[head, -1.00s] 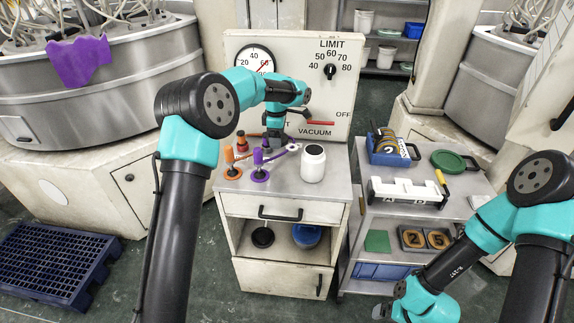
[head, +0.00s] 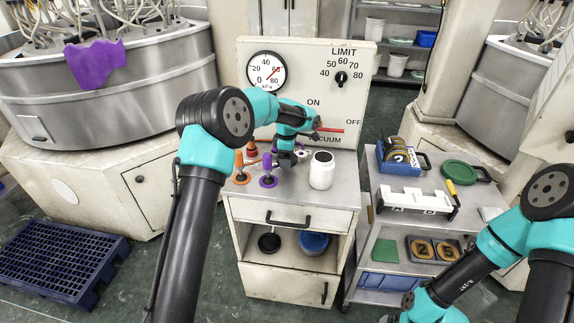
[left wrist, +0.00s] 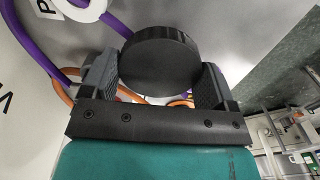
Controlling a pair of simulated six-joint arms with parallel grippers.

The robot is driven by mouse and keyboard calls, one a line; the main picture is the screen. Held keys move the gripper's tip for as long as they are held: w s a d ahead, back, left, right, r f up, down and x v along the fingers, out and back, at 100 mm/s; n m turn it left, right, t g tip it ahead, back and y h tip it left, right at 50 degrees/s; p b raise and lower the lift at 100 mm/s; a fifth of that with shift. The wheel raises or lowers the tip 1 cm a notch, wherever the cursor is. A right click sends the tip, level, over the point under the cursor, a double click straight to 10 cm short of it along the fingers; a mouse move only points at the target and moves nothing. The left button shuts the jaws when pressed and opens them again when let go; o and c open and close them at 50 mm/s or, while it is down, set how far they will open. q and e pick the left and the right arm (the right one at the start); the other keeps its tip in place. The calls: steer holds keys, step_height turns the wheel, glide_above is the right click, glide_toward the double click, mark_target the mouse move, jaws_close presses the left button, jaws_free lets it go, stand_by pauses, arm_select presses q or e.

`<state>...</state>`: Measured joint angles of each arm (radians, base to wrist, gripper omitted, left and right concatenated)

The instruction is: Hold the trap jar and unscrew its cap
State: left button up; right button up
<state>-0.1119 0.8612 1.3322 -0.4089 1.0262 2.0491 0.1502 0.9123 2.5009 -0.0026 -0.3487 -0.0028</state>
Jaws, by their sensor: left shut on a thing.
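My left gripper (head: 287,162) is low over the top of the white cabinet, just left of a white jar with a black top (head: 321,171). The jar stands upright and clear of the fingers in the head view. In the left wrist view, my left gripper (left wrist: 160,80) is shut on a thick black round piece (left wrist: 160,60), which sits between its two fingers. It looks like a cap; whatever is under it is hidden, and I cannot tell whether it is the trap jar's. My right forearm is at the lower right; its gripper is out of view.
An orange-based tool (head: 240,172) and a purple-based tool (head: 268,175) stand left of my gripper. A purple hose (left wrist: 47,42) and an orange hose run around the black piece. The vacuum panel (head: 300,75) rises behind. A grey cart (head: 395,238) stands to the right.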

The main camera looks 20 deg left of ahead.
arm_select(q)
steer(key=shift+f, duration=1.85)
steer(key=shift+f, duration=0.15)
steer(key=o, duration=0.9)
step_height(320, 180, up, 12)
steer(key=shift+r, duration=0.15)
steer(key=shift+s, duration=0.1)
